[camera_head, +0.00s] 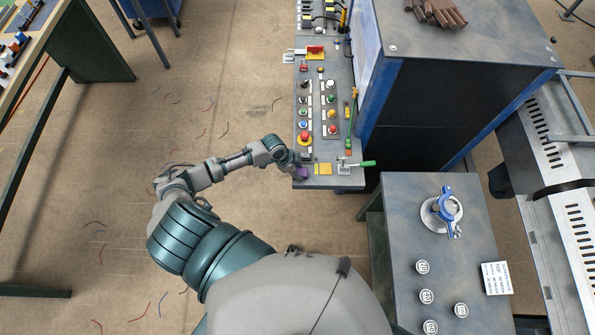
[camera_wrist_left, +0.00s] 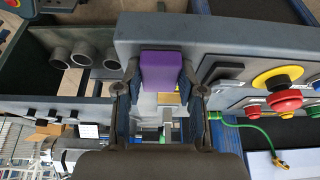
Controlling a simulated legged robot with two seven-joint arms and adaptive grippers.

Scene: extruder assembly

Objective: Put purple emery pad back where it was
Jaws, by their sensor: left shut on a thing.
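The purple emery pad (camera_head: 301,172) is at the near left corner of the control panel (camera_head: 312,183) in the head view. In the left wrist view the purple pad (camera_wrist_left: 162,70) sits between the two fingers of my left gripper (camera_wrist_left: 161,92). My left gripper (camera_head: 293,165) is shut on the pad at the panel's edge. Whether the pad touches the panel surface cannot be told. The wrist body hides what lies below the fingers. My right gripper is not in view.
Buttons and a red emergency stop (camera_head: 305,138) stand farther up. A side table (camera_head: 400,205) holds a blue clamp device (camera_head: 443,212) and several round white-topped parts.

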